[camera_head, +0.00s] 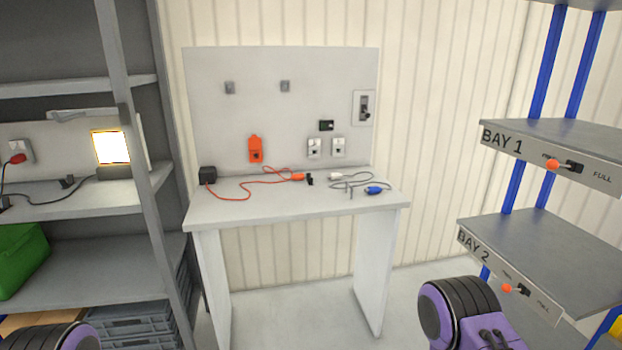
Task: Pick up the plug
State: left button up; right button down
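On the table (235,213) lies an orange cable (240,197) with an orange plug (298,177) at its right end; its other end runs to a black box (207,174). A small black piece (310,180) lies beside the orange plug. A grey cable (350,184) with a white end (335,177) and a blue plug (374,190) lie to the right. Which one the task means, I cannot tell. Parts of my arms show at the lower left and lower right; neither gripper's fingers are in view.
A back panel holds an orange holder (255,149), two white sockets (314,148) and a switch box (364,107). A grey shelf stands left, with a red plug (17,159) in a wall socket and a lit lamp (111,147). The BAY 1 shelf (560,140) stands right. The floor before the table is clear.

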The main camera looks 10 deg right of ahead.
aim_at(297, 177)
jog(key=z, duration=0.45)
jog(key=i, duration=0.55)
jog(key=z, duration=0.3)
